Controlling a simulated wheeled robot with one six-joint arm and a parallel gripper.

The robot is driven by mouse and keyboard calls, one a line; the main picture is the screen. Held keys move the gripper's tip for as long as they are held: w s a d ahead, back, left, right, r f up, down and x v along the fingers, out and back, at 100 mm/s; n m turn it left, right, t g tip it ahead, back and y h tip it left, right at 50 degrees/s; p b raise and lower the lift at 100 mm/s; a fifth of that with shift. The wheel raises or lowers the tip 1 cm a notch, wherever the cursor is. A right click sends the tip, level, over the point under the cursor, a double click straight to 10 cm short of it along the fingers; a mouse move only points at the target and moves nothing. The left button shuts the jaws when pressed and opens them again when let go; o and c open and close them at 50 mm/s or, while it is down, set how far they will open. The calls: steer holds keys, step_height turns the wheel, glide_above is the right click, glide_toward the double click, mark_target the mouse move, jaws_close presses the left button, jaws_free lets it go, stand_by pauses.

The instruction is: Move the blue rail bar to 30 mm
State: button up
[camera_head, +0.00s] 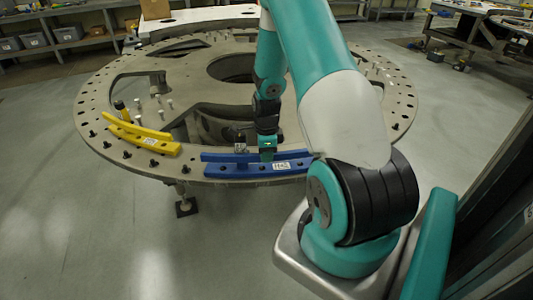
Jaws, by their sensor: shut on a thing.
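The blue rail bar (225,171) lies along the front rim of the round grey turret plate (95,97). It is a curved bar with a front face bearing dark holes and a white label, and a raised strip behind. My gripper (267,155) reaches down onto the bar right of its middle and is shut on it. The fingertips are small and partly hidden. My teal and white arm covers the bar's right end. No millimetre reading can be made out.
A curved yellow bar (145,136) with a white label lies on the rim to the left. Grey shelves with bins (33,40) line the back left. The floor in front of the plate is clear.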

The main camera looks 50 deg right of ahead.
steer(key=shift+r+p, duration=0.9)
steer(key=shift+r, duration=0.4)
stand_by(0.7)
steer(key=o, duration=0.6)
steer(key=shift+o, duration=0.2)
step_height(320, 180, up, 7)
steer(key=p, duration=0.5)
steer(key=shift+f, duration=0.1)
